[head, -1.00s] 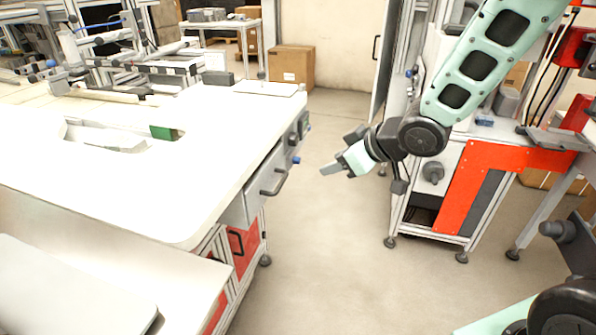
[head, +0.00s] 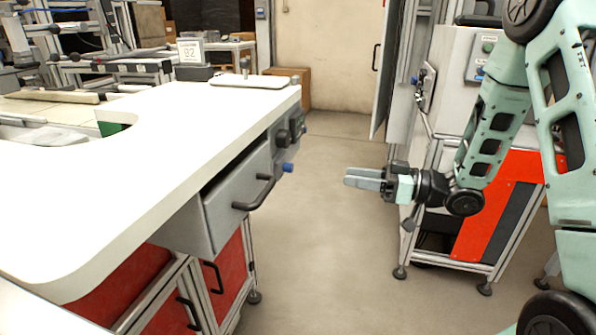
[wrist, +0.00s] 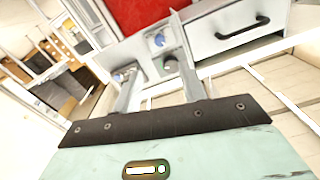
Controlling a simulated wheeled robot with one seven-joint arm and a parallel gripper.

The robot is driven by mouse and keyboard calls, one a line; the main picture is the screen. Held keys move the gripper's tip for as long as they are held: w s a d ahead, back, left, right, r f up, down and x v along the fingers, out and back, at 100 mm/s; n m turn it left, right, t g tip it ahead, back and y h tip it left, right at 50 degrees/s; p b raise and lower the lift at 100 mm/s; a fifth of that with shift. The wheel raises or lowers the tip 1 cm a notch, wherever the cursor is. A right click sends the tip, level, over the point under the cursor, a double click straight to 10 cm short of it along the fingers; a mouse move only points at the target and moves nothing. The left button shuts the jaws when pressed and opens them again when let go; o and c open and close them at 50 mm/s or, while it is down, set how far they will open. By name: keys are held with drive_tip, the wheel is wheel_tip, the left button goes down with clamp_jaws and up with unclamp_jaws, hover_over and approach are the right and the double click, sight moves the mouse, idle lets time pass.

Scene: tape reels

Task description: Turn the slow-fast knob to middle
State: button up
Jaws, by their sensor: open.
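A grey control panel sits on the side of the white-topped table (head: 200,120), beside a drawer (head: 237,195). In the head view it bears a blue knob (head: 288,168) and a dark knob (head: 283,138). The wrist view shows blue knobs (wrist: 159,40) (wrist: 118,77) and a dark knob with a green mark (wrist: 170,64) on the panel. Labels are too small to read, so I cannot tell which is the slow-fast knob. My gripper (head: 348,179) is open and empty, to the right of the panel and apart from it, fingers pointing left.
Red cabinet doors (head: 224,278) stand under the table. A machine with a red panel (head: 497,205) stands behind my arm. The floor (head: 320,250) between table and machine is clear.

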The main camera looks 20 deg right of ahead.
sight(293, 168)
drive_tip(key=b+x, duration=0.1)
drive_tip(key=x, duration=1.2)
drive_tip(key=shift+w+a, duration=0.1)
drive_tip(key=shift+a, duration=0.05)
clamp_jaws()
